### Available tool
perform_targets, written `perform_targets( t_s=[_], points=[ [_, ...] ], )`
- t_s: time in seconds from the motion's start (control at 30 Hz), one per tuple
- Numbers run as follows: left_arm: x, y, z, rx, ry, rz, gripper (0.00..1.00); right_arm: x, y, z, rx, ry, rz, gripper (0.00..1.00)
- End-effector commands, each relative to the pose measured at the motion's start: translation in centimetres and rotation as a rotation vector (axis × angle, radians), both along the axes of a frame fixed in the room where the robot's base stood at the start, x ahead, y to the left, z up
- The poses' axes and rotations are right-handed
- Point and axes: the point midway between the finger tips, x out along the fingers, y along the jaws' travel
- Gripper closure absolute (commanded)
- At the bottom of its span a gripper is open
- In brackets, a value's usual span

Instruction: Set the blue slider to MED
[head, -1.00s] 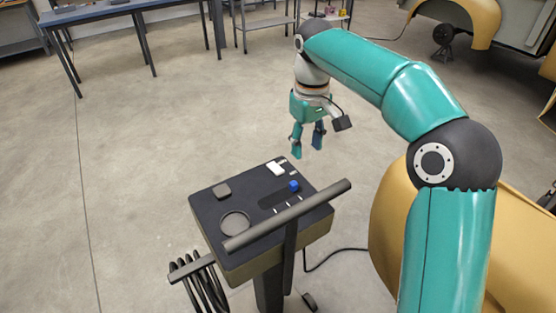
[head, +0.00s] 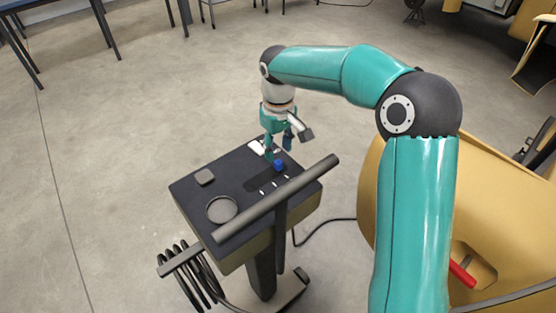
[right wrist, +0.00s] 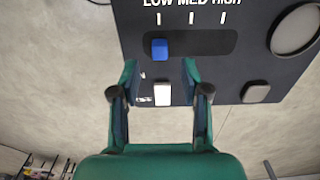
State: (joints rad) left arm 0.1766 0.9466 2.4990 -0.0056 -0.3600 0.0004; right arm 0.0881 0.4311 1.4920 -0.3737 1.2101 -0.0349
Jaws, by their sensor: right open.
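The blue slider (head: 279,165) is a small blue knob in a dark slot on top of the black console (head: 190,189). In the right wrist view the blue slider (right wrist: 159,48) sits at the slot's left end, in line with the LOW tick, with MED and HIGH to its right. My right gripper (head: 278,153) points down over the console, beside the slider on its far side. In the right wrist view the open fingers (right wrist: 160,68) are spread on either side of the slider's line, with nothing held. I cannot tell whether a finger touches the console. My left gripper is out of view.
A white rocker (right wrist: 162,94) lies between the fingers in the wrist picture. A grey square button (head: 205,177) and a round dish (head: 222,209) are on the console's left. A dark bar (head: 280,197) crosses its near edge. A yellow shell (head: 400,220) stands at right.

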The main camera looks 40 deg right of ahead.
Motion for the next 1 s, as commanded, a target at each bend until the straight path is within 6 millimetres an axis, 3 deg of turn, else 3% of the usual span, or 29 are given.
perform_targets(
  t_s=[0.1, 0.3, 0.67, 0.77, 0.97, 1.0],
  points=[
    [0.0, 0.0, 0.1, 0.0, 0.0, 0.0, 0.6, -0.1, 0.0, -2.2, 0.001, 0.005, -0.001, 0.54],
    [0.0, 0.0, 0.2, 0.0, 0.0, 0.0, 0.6, -0.1, 0.0, -4.4, 0.001, 0.002, -0.002, 0.54],
    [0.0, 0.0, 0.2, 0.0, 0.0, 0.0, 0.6, 0.0, -0.1, -5.0, 0.0, 0.0, -0.002, 0.54],
    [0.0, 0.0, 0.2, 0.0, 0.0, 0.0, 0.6, 0.0, -0.1, -5.0, 0.0, 0.0, -0.002, 0.66],
    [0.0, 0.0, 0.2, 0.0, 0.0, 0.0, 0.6, 0.0, -0.1, -4.9, 0.0, 0.0, -0.002, 0.99],
    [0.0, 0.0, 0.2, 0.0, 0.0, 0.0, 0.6, 0.0, -0.1, -4.9, 0.0, 0.0, -0.002, 1.0]
  ],
)
